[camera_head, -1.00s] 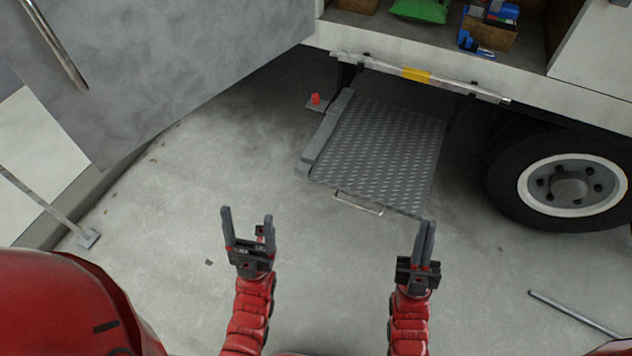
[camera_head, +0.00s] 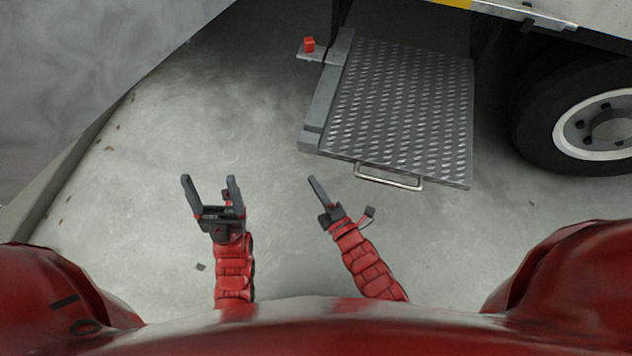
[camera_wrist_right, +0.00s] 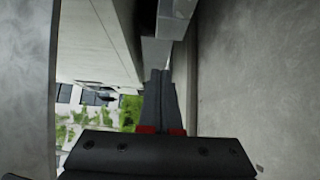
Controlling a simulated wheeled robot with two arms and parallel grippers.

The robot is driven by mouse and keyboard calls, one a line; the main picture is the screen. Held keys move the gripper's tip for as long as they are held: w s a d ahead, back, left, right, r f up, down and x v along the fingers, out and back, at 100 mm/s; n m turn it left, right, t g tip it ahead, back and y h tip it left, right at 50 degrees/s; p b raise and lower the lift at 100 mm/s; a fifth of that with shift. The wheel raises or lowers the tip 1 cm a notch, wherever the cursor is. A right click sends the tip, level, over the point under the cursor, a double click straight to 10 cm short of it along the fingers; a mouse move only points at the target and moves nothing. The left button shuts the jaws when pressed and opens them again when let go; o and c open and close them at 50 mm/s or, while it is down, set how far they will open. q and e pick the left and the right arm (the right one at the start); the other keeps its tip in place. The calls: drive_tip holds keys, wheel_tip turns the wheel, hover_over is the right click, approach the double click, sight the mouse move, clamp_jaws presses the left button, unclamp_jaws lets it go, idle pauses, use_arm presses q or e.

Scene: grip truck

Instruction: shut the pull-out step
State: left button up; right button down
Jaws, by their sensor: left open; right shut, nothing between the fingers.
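The pull-out step (camera_head: 400,110) is a grey tread-plate platform extended from under the truck in the head view. A metal handle (camera_head: 388,178) runs along its front edge. A red button (camera_head: 309,44) sits on a small bracket left of the step. My left gripper (camera_head: 208,182) is open and empty, left of and in front of the step. My right gripper (camera_head: 314,182) is shut and empty, just in front of the step's left front corner and left of the handle, apart from both in the picture. Its shut fingers also show in the right wrist view (camera_wrist_right: 160,88).
The truck's wheel (camera_head: 590,125) stands right of the step. A large grey panel (camera_head: 90,70) fills the upper left. The concrete floor (camera_head: 130,200) in front of the step is mostly clear.

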drive_tip(key=w, duration=0.3)
drive_tip(key=w+a+b, duration=0.1)
drive_tip(key=w, duration=0.5)
drive_tip(key=shift+w+a, duration=0.3)
drive_tip(key=shift+a, duration=0.1)
drive_tip(key=shift+w, duration=0.1)
